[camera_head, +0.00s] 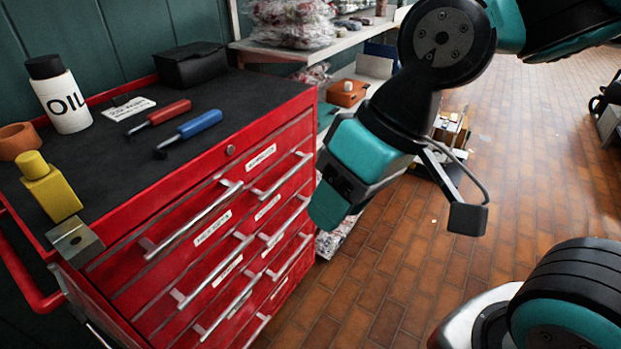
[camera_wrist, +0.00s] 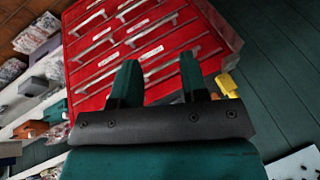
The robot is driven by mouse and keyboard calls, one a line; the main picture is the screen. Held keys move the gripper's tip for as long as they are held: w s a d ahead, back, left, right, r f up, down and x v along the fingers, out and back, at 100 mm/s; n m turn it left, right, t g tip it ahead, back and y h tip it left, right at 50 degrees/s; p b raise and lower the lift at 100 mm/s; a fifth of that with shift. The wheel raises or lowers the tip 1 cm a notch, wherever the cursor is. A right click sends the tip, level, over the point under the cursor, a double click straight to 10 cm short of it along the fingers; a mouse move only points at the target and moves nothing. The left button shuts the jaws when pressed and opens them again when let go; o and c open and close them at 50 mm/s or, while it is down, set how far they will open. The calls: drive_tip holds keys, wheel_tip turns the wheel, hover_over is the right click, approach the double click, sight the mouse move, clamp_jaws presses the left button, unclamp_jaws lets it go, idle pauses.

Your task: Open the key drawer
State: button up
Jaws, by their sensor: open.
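A red tool cabinet (camera_head: 128,240) stands at the left in the head view, its front angled toward my arm. It has two columns of shut drawers with silver bar handles, such as an upper left handle (camera_head: 193,222) and an upper right handle (camera_head: 282,176). White labels (camera_head: 261,156) mark the drawers; I cannot read which is the key drawer. My gripper (camera_head: 328,208) hangs right of the cabinet front, apparently clear of the handles. In the wrist view my gripper (camera_wrist: 158,68) is open and empty, its two teal fingers pointing at the drawer fronts (camera_wrist: 88,77).
On the cabinet top are an oil bottle (camera_head: 61,98), a yellow bottle (camera_head: 50,187), red (camera_head: 163,112) and blue (camera_head: 190,133) tools and a black box (camera_head: 190,64). A shelf (camera_head: 315,48) stands behind. The tiled floor (camera_head: 535,130) at right is mostly clear.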

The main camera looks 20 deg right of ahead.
drive_tip(key=w+d+f+m+t+y+b, duration=0.1)
drive_tip(key=w+f+m+t+b, duration=0.4)
drive_tip(key=f+b, duration=0.35)
drive_tip(key=w+f+m+t+y+b, duration=0.15)
drive_tip(key=w+f+m+b, duration=0.25)
drive_tip(key=w+f+b, duration=0.4)
drive_tip(key=m+t+h+b, duration=0.3)
drive_tip(key=m+t+b, duration=0.7)
drive_tip(key=m+b, duration=0.15)
approach(291, 176)
drive_tip(key=p+x, duration=0.6)
drive_tip(key=p, duration=0.1)
drive_tip(key=p+x, duration=0.3)
drive_tip(key=p, duration=0.1)
drive_tip(key=shift+w+a+r, duration=0.2)
drive_tip(key=shift+w+r, duration=0.05)
drive_tip(key=shift+w, duration=0.1)
drive_tip(key=shift+w+a+f+p, duration=0.15)
drive_tip(key=shift+w+f+p, duration=0.1)
drive_tip(key=shift+w+p, duration=0.3)
clamp_jaws()
